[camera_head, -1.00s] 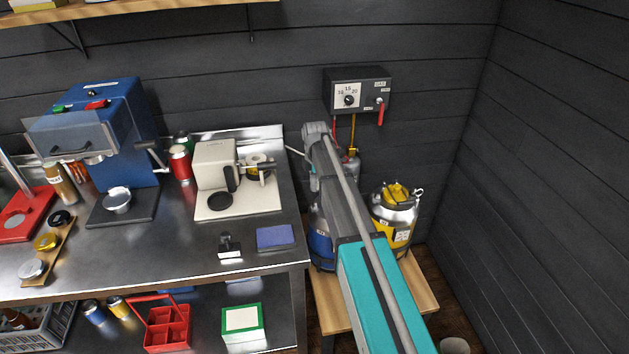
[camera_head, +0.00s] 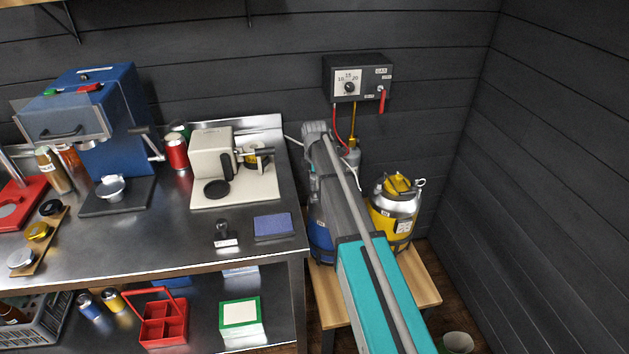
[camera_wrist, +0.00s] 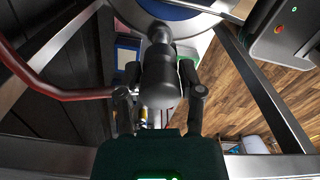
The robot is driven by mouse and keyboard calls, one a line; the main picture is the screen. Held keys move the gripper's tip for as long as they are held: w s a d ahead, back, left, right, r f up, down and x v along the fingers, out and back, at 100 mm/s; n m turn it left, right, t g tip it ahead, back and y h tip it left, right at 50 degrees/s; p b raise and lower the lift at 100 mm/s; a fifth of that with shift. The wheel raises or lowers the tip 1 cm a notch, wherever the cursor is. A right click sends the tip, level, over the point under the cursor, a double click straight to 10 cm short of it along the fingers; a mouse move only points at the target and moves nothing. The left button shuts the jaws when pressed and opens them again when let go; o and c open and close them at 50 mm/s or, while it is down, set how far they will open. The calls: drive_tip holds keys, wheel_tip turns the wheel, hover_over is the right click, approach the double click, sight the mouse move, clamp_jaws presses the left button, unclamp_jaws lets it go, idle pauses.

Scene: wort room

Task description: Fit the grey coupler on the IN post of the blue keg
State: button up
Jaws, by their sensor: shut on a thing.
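The blue keg (camera_head: 321,240) stands on a low wooden stand, mostly hidden behind my arm in the head view. A blue curved surface with a pale rim, probably its top, shows at the upper edge of the wrist view (camera_wrist: 178,9). In the wrist view my gripper (camera_wrist: 163,97) is shut on a dark grey cylinder, the coupler (camera_wrist: 160,78). A red hose (camera_wrist: 75,95) runs to it from the left. The coupler's far end lies close to the blue surface. I cannot tell whether it touches a post. The IN post is not clearly seen.
A yellow keg (camera_head: 395,215) stands right of the blue one on the wooden stand (camera_head: 422,283). A gas panel (camera_head: 357,80) with hoses hangs on the wall above. The steel bench (camera_head: 150,240) stands close on the left.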

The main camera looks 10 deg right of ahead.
sight(315, 192)
drive_tip(key=shift+f+b, duration=1.8)
drive_tip(key=shift+f, duration=0.1)
idle(2.8)
idle(0.4)
drive_tip(key=o, duration=1.2)
drive_tip(key=shift+o, duration=0.9)
drive_tip(key=shift+r, duration=0.1)
drive_tip(key=shift+r+p, duration=3.4)
drive_tip(key=shift+p, duration=0.15)
